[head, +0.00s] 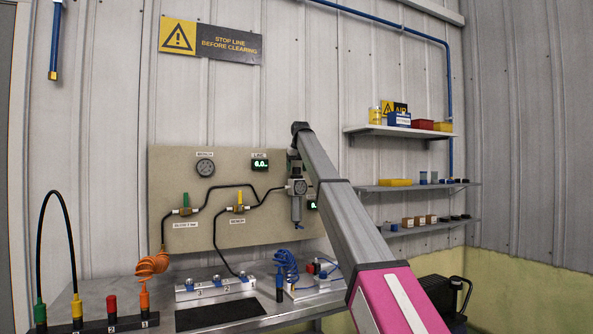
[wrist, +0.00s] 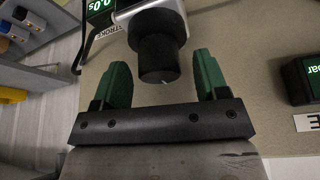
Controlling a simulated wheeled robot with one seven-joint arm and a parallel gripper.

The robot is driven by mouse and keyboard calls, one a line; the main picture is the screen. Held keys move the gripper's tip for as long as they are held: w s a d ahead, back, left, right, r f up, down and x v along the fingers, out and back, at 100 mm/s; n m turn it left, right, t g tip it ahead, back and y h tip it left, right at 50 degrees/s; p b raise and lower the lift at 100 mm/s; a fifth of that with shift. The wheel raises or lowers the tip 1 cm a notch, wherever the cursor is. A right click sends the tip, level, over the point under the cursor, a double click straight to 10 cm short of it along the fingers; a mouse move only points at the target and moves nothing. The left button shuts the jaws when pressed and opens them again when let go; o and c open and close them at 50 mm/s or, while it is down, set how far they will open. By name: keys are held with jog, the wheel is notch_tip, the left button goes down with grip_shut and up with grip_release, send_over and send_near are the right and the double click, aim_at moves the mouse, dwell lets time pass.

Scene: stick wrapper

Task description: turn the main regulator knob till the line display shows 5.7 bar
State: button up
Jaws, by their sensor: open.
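The main regulator knob (wrist: 158,56) is a black cylinder with a small white mark at its end. It sits on the grey regulator body (wrist: 151,12), which also shows in the head view (head: 296,188). My gripper (wrist: 162,62) is open, with one green finger on each side of the knob. A gap shows between each finger and the knob. The line display (head: 260,163) glows green and seems to read 6.0. Its edge with "bar" shows at the right of the wrist view (wrist: 312,72).
The stroke display (wrist: 100,8) is beside the regulator, with a thin black pipe (wrist: 90,48) near it. A beige panel (head: 170,165) carries a round gauge (head: 205,167) and valves with green and yellow handles. Shelves (head: 420,185) with small goods stand at the right.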

jog(key=shift+w+f, duration=0.15)
jog(key=shift+f, duration=0.3)
jog(key=c, duration=0.9)
jog(key=shift+n+g+y, duration=0.5)
jog(key=shift+n+y, duration=0.1)
jog(key=shift+n, duration=1.4)
jog(key=o, duration=0.9)
